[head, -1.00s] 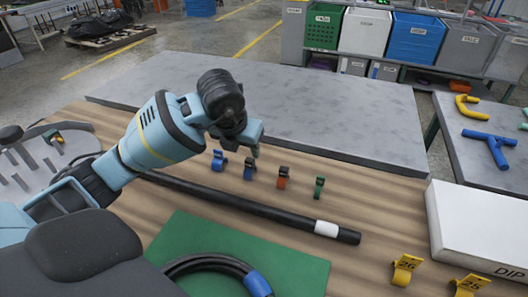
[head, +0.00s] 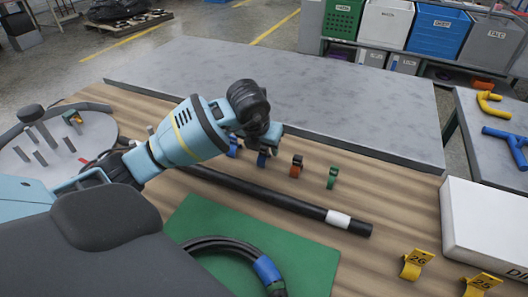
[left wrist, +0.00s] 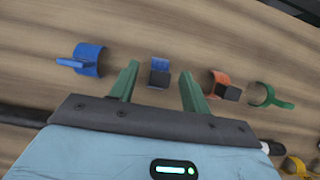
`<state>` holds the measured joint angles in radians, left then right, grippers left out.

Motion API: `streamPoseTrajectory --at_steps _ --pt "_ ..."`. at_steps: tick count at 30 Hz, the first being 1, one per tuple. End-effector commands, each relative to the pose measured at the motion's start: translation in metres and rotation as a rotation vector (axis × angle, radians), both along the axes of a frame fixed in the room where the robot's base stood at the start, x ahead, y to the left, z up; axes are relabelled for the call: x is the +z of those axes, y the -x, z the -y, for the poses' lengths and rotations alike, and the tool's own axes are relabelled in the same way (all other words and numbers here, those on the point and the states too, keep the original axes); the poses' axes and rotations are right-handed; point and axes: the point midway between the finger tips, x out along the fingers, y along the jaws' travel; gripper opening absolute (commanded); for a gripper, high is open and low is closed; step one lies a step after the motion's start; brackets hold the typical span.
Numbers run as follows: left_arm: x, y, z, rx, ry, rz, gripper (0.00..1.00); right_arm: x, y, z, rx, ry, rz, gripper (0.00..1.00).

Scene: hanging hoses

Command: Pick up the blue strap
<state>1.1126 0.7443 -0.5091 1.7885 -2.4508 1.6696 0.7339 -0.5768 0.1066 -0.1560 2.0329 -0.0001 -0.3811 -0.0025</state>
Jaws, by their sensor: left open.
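Several small strap clips stand in a row on the wooden table. An all-blue strap (left wrist: 88,60) is at the left end; it also shows in the head view (head: 233,148), partly hidden by my gripper. A blue strap with a black block (left wrist: 160,72) is second, also in the head view (head: 262,159). An orange one with black (left wrist: 219,85) and a green one (left wrist: 269,97) follow. My left gripper (left wrist: 157,86) is open and empty above the row. In the left wrist view its green fingers flank the blue-and-black strap. My right gripper is not in view.
A black tube with a white band (head: 337,218) lies in front of the straps. A green mat (head: 205,222) holds a black hose with blue tape (head: 267,269). Yellow tags (head: 416,264) and a white box (head: 485,228) are at right. A grey slab (head: 330,108) lies behind.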

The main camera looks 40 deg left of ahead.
Motion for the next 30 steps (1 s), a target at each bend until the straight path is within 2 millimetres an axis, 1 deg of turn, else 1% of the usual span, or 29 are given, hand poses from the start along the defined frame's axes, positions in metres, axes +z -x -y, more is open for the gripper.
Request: streamPoseTrajectory --at_steps 1,3,10,11,21,22,30 --pt "-0.0052 -0.0016 0.0002 0.000 0.001 -0.001 0.47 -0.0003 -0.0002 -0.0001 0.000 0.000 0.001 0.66" --pt "-0.0087 -0.0029 -0.0005 -0.001 0.000 -0.001 0.47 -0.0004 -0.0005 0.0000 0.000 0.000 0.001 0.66" --pt "-0.0096 -0.0036 -0.0009 -0.002 -0.001 0.000 0.47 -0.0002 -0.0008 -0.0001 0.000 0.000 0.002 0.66" --pt "-0.0095 -0.0035 -0.0008 -0.002 -0.001 0.000 0.46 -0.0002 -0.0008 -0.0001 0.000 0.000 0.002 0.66" --pt "-0.0093 -0.0035 -0.0009 -0.001 0.000 0.000 0.01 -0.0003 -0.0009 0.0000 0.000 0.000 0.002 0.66" --pt "-0.0092 -0.0035 -0.0008 -0.001 -0.001 0.001 0.00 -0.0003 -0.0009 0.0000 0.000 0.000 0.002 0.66" --pt "-0.0078 -0.0036 -0.0010 -0.001 -0.001 0.001 0.00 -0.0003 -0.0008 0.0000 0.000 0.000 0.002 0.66"
